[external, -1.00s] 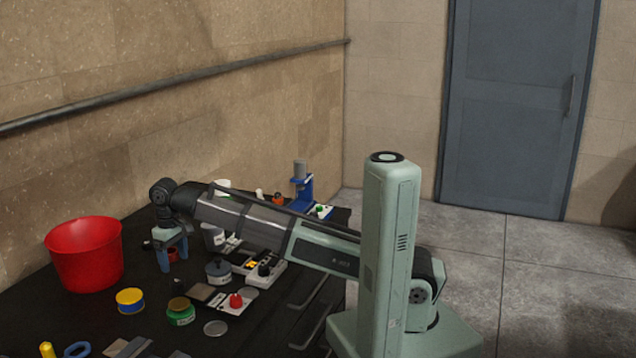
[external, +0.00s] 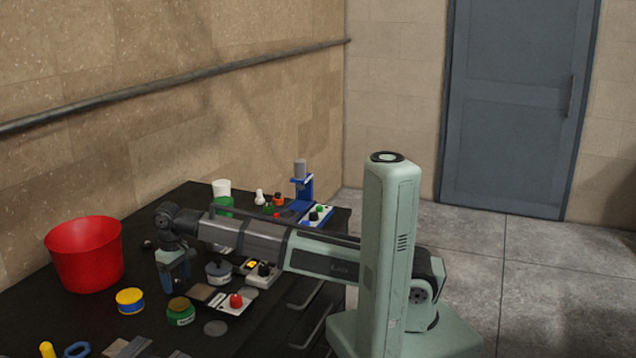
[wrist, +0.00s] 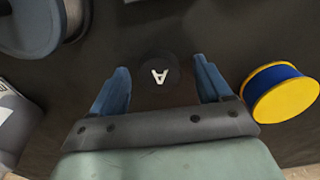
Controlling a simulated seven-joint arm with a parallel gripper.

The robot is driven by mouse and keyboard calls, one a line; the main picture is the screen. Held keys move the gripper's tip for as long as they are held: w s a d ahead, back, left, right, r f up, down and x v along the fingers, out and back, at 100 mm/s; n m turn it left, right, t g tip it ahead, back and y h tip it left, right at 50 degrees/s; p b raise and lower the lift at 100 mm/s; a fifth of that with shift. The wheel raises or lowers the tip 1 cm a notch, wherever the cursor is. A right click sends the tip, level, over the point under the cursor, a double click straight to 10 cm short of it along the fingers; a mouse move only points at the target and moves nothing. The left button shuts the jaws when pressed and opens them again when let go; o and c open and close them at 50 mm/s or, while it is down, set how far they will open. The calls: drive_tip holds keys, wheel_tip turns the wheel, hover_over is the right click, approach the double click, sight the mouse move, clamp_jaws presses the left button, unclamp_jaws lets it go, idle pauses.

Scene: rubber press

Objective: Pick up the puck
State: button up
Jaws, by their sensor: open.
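The puck (wrist: 158,73) is a small dark disc with a white letter A on top, on the dark bench in the wrist view. It lies between and slightly beyond the tips of my gripper (wrist: 160,82), which is open with blue fingers on either side of it. No contact between fingers and puck shows. In the external view my gripper (external: 174,286) points down low over the bench, between the red bucket and a grey pot. I cannot make out the puck in that view.
A yellow and blue tin (wrist: 284,92) lies close to the right finger; it also shows in the external view (external: 130,301). A red bucket (external: 86,254) stands at left. A grey lidded pot (external: 219,271), a green tin (external: 181,312) and a red-knobbed scale (external: 236,300) stand to the right.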

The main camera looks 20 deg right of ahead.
drive_tip(key=shift+c, duration=0.2)
drive_tip(key=c, duration=1.1)
